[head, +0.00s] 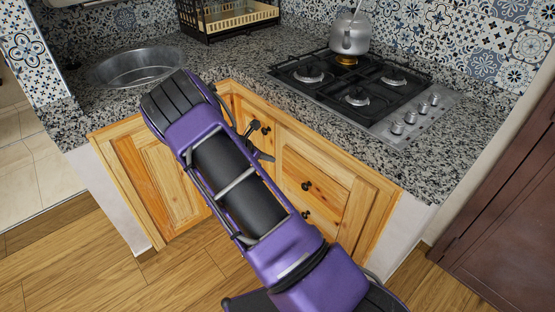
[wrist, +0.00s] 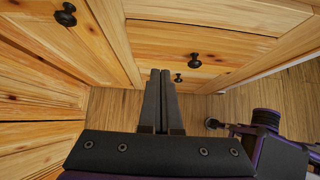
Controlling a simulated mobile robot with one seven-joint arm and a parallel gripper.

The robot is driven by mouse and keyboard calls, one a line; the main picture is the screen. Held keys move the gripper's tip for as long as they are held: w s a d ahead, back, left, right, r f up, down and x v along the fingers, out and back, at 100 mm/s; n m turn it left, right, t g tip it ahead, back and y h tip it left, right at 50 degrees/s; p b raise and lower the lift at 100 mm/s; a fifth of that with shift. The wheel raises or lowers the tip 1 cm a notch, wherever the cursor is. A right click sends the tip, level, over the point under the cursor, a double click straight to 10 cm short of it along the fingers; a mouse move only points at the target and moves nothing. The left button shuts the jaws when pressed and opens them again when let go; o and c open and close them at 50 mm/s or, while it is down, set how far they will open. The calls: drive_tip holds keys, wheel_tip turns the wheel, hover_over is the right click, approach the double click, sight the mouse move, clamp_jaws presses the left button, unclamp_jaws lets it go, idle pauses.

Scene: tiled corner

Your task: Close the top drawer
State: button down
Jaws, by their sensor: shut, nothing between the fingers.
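The top drawer (head: 318,172) has a light wooden front with a round dark knob (head: 306,186), below the stove side of the counter. In the wrist view the drawer front (wrist: 165,42) lies ahead of my gripper, with its knob (wrist: 194,60) just right of the fingertips. A dark strip runs along its upper edge; I cannot tell how far it stands out. My gripper (wrist: 160,73) is shut and empty, its fingers together pointing toward the cabinet. I cannot tell whether they touch the front. In the head view my arm hides most of the gripper.
A lower knob (head: 305,215) sits below the top drawer. A wooden cabinet door (head: 155,190) stands at the left. The granite counter (head: 235,70) above carries a gas hob (head: 365,90), a kettle (head: 350,35) and a sink (head: 135,67). Wooden floor (head: 75,275) is clear at lower left.

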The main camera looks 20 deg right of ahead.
drive_tip(key=w+v, duration=0.1)
drive_tip(key=v, duration=0.1)
drive_tip(key=n+t+h+p, duration=0.3)
drive_tip(key=n+h, duration=0.6)
drive_tip(key=n, duration=0.9)
approach(341, 192)
drive_tip(key=x, duration=0.7)
drive_tip(key=shift+s, duration=0.1)
drive_tip(key=shift+b+x, duration=0.6)
drive_tip(key=shift+x, duration=0.4)
drive_tip(key=shift+d+r, duration=0.1)
drive_tip(key=shift+d, duration=0.05)
